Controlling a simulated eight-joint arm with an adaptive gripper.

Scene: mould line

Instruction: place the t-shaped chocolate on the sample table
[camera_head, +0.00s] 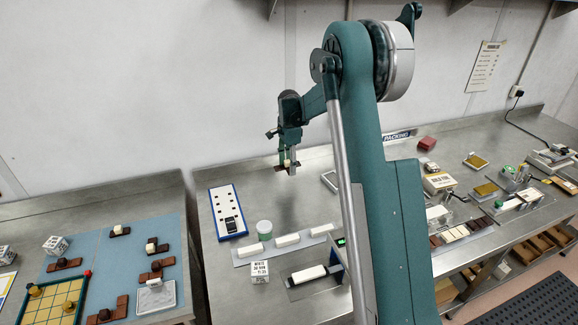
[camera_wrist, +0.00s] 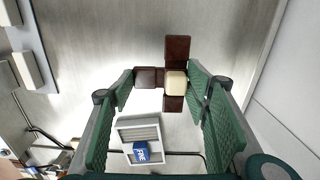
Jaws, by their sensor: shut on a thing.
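My gripper (camera_head: 289,163) is shut on the cream knob (camera_wrist: 176,83) of a dark brown chocolate (camera_wrist: 177,50). In the wrist view the chocolate is a T: a long bar with a stem to the left. In the head view the chocolate (camera_head: 281,168) hangs small under the fingers, above the back of the middle steel bench; the exact height is hard to tell. No sign names the sample table. A separate steel table (camera_head: 155,191) at left carries a blue mat (camera_head: 90,248) with several brown chocolates with cream or brown knobs.
A gap separates the two tables. A yellow grid board (camera_head: 54,299) lies at front left. My arm hides part of the bench.

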